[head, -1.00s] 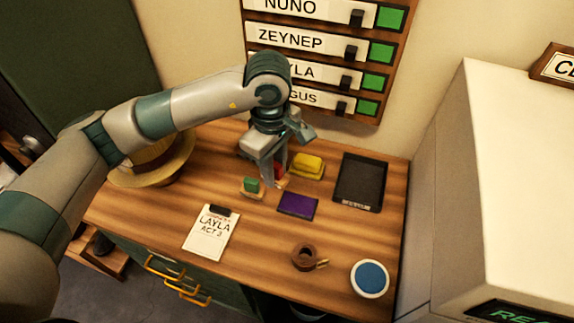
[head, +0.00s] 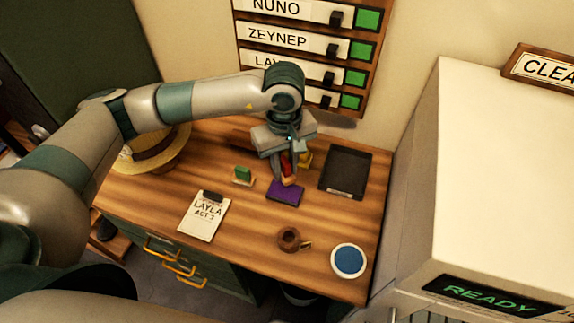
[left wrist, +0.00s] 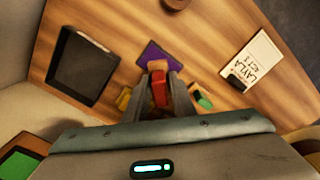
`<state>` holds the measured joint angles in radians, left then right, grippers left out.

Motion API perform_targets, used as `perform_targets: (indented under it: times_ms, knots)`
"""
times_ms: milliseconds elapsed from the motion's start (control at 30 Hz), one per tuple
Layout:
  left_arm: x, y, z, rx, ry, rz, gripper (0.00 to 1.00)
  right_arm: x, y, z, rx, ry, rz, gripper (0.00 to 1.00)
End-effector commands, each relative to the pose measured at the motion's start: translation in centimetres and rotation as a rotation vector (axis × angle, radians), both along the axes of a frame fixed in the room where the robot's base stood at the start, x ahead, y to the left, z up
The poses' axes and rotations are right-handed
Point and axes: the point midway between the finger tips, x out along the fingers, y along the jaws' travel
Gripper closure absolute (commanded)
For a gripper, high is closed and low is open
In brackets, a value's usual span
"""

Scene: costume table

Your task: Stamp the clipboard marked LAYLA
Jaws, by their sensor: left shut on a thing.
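My left gripper (head: 287,170) is shut on a red stamp (left wrist: 159,92) with a wooden-coloured base. The stamp points down over the far part of the purple ink pad (head: 288,194); I cannot tell whether they touch. The pad also shows in the left wrist view (left wrist: 153,50). The clipboard marked LAYLA ACT 3 (head: 207,219) lies on the table left of the pad, and it shows at the right of the left wrist view (left wrist: 262,60). Its dark clip is at the top edge. My right gripper is out of view.
A green stamp (head: 243,174) stands between clipboard and pad. A yellow stamp (head: 305,160) is partly hidden behind the gripper. A black tray (head: 345,173) lies right, a brown mug (head: 289,240) and a blue-topped round dish (head: 349,260) in front. A straw hat (head: 160,155) lies at left.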

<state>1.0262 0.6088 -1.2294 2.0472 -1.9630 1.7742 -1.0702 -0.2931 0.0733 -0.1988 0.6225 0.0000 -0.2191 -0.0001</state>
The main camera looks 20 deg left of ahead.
Motion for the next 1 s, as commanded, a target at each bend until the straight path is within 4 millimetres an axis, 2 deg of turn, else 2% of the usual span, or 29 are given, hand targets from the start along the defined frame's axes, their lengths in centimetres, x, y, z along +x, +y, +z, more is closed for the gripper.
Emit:
perform_targets:
  times_ms: [100, 267, 733, 1000]
  knots:
    - [0.0, 0.0, -0.1, 0.0, 0.0, 0.0, 0.91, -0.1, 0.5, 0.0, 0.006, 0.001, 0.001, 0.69]
    - [0.0, 0.0, -0.7, 0.0, 0.0, 0.001, 0.91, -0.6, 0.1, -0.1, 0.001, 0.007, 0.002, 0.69]
    - [0.0, 0.0, -4.5, -0.001, 0.001, 0.001, 0.91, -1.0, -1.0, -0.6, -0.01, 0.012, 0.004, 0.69]
    - [0.0, 0.0, -5.8, 0.0, 0.0, 0.002, 0.91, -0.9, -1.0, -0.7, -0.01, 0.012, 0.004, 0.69]
